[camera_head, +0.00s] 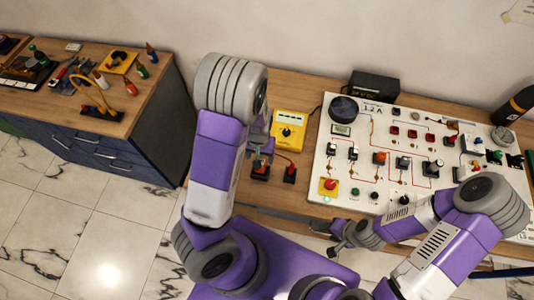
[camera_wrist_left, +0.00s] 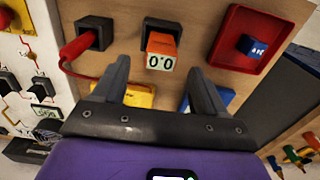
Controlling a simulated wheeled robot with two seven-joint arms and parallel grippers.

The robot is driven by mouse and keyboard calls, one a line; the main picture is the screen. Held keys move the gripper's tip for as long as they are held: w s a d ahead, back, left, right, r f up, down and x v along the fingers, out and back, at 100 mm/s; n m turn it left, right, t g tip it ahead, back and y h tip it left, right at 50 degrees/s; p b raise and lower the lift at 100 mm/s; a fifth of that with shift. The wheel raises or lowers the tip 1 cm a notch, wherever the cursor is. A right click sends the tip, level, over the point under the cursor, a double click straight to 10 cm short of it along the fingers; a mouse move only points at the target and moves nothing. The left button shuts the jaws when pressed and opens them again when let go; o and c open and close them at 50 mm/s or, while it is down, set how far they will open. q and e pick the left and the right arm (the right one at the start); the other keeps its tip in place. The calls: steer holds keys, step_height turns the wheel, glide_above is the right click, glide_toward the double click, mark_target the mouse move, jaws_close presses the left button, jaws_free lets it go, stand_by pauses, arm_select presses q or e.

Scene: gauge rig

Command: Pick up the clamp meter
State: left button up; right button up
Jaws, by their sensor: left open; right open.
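The clamp meter (camera_wrist_left: 161,52), an orange block with a white 0.0 display and a dark top part, lies on the wooden bench in the left wrist view. It also shows in the head view (camera_head: 260,169) beside my left arm. My left gripper (camera_wrist_left: 158,88) is open and empty; its two fingers point toward the meter, one to each side of its line, and the meter appears just beyond the tips. In the head view the left gripper (camera_head: 261,146) is partly hidden by its own arm. My right gripper (camera_head: 338,238) is open and empty near the bench's front edge.
A black-and-red item (camera_wrist_left: 90,38) stands close beside the meter. A red tray (camera_wrist_left: 243,40) holds a blue box on the other side. A yellow multimeter (camera_head: 289,128) lies behind, and a white wired panel (camera_head: 345,175) fills the bench's right.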

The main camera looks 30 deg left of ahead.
arm_select(q)
step_height(320, 180, down, 7)
steer(key=shift+s+f, duration=0.15)
stand_by(0.4)
steer(key=c, duration=1.1)
